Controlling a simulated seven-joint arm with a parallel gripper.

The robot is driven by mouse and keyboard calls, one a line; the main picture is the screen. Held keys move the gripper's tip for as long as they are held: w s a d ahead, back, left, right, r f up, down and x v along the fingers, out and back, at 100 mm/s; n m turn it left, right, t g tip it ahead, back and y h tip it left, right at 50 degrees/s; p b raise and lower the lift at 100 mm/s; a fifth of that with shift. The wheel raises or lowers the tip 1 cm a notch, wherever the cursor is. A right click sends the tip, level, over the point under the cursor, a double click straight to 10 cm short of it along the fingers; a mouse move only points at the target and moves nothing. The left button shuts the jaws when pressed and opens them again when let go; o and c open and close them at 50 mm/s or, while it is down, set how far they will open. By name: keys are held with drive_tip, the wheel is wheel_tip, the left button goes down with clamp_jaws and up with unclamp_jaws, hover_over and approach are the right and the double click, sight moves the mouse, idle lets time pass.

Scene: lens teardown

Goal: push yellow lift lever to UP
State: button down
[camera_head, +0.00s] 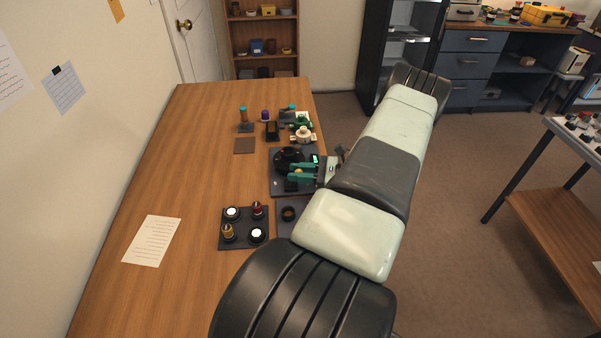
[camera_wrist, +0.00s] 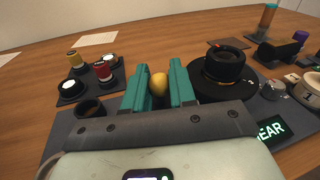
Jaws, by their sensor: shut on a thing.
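The yellow knob of the lift lever (camera_wrist: 158,84) sits between the teal fingers of my gripper (camera_wrist: 157,76) in the wrist view. My gripper is shut on it. In the head view the gripper (camera_head: 301,171) reaches in from the right over the dark machine base (camera_head: 277,188), and a bit of yellow shows between the fingers. The lever's stem and any UP mark are hidden, so I cannot tell its position. A round black lens (camera_wrist: 222,64) lies on a black disc just right of the fingers. A lit green display (camera_wrist: 271,130) shows letters ending in "EAR".
A dark tray (camera_head: 244,243) with several round parts lies at the near left. A black ring (camera_head: 288,214) sits in a holder beside it. Several small tools and parts (camera_head: 302,134) stand beyond the machine. A paper sheet (camera_head: 152,241) lies left; the table's left side is otherwise clear.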

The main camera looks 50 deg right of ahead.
drive_tip(key=shift+w+a+r+n+g+h, duration=0.3)
drive_tip(key=shift+w+a+g+h, duration=0.25)
drive_tip(key=shift+g, duration=0.35)
drive_tip(key=shift+w+a+g+h, duration=0.2)
drive_tip(key=shift+g+h, duration=0.2)
drive_tip(key=shift+g, duration=0.15)
drive_tip(key=shift+w+a+g+h, duration=0.2)
drive_tip(key=shift+g+h, duration=0.15)
drive_tip(key=shift+g, duration=0.2)
drive_tip(key=shift+w+a+f+n+g+h, duration=0.1)
drive_tip(key=shift+w+a+n+g+h, duration=0.35)
drive_tip(key=shift+g+h, duration=0.45)
drive_tip(key=shift+w+a+f+g+h, duration=0.15)
drive_tip(key=shift+w+a+g+h, duration=0.05)
drive_tip(key=shift+g+h, duration=0.25)
drive_tip(key=shift+w+a+f+g+h, duration=0.2)
drive_tip(key=shift+g+h, duration=0.15)
drive_tip(key=shift+g, duration=0.2)
drive_tip(key=c, duration=1)
unclamp_jaws()
